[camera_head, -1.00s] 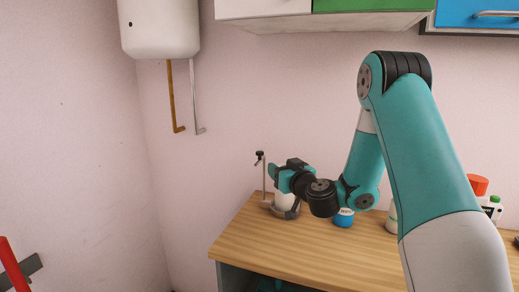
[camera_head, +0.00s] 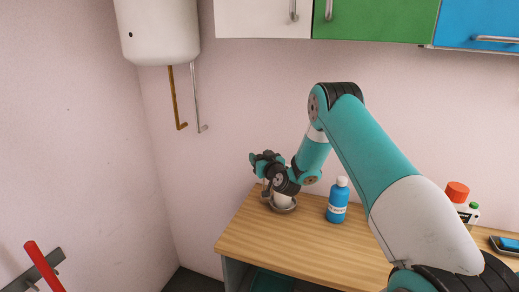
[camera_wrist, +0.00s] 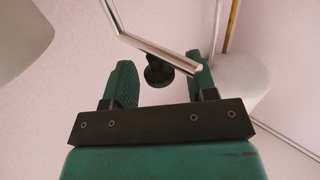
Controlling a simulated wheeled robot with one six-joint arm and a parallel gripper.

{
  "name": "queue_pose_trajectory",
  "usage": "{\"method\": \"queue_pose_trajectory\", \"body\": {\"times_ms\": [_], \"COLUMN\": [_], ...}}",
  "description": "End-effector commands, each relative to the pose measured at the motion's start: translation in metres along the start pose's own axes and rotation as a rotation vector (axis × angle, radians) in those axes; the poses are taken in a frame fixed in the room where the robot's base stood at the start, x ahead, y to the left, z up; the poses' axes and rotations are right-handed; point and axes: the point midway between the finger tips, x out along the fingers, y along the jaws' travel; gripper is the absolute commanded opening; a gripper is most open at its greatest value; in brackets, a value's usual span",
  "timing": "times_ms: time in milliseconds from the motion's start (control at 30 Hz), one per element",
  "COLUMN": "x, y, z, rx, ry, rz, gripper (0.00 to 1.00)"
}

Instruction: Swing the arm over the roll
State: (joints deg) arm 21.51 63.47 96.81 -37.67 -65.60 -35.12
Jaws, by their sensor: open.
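The white roll (camera_head: 283,200) stands on a holder with a grey metal base (camera_head: 271,206) at the left end of the wooden counter. My arm covers much of it in the head view. My gripper (camera_head: 259,162) is over the roll's upper end and looks close to it, but I cannot tell whether they touch. In the wrist view its two green fingers (camera_wrist: 160,80) are apart. A dark round knob (camera_wrist: 158,73) shows between them, probably the top of the roll's holder.
A blue bottle (camera_head: 338,202) stands right of the roll on the counter (camera_head: 300,240). Wall cabinets (camera_head: 375,20) hang above. The counter's front middle is clear.

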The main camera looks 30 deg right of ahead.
Motion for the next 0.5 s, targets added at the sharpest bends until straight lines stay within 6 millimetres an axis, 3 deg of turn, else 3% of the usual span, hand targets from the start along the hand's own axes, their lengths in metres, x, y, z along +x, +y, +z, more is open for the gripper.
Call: {"method": "queue_pose_trajectory", "body": {"times_ms": [367,400,500], "x": [0.0074,0.0073,0.0073], "y": [0.0001,0.0001,0.0001], "z": [0.0004,0.0003,0.0002], "rx": [0.0,0.0,0.0], "ry": [0.0,0.0,0.0], "rz": [0.001,0.001,0.001], "gripper": [0.52,0.5,0.27]}}
